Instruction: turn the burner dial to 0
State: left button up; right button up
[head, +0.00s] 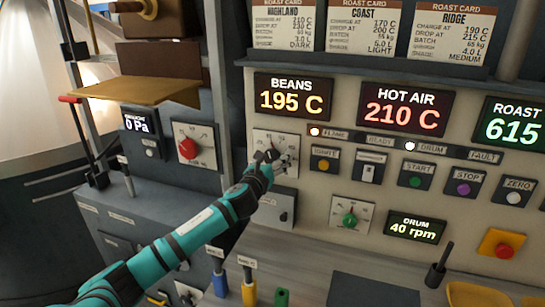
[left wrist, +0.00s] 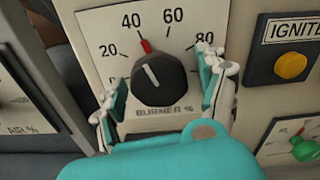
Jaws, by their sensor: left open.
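The burner dial (left wrist: 160,80) is a black knob on a white scale plate marked "BURNER %" in the left wrist view. Its red tip points up and slightly left, near the 40 mark. The 0 mark at the lower left is mostly hidden by a finger. In the head view the dial's plate (head: 265,138) shows, with the knob largely covered by my gripper. My left gripper (head: 272,162) is open in front of the dial. In the left wrist view its fingers (left wrist: 162,84) are on either side of the knob, apparently apart from it. My right gripper is not in view.
An orange IGNITE button (left wrist: 291,66) is right of the dial plate. A green knob (head: 350,219) is below right. A red air dial (head: 188,148) is on the dark cabinet to the left. The beans display (head: 293,97) reads 195 C, above the dial.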

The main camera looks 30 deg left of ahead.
pick_arm(q)
jog(key=c, duration=1.2)
jog(key=shift+n, duration=0.4)
jog(key=n, duration=0.2)
jog(key=shift+n, duration=0.4)
jog(key=n, duration=0.4)
jog(key=shift+d+n, duration=0.1)
jog(key=shift+n, duration=0.2)
jog(key=n, duration=0.3)
jog(key=shift+n, duration=0.3)
jog(key=shift+r+n, duration=0.1)
jog(key=shift+n, duration=1.9)
jog(key=o, duration=1.2)
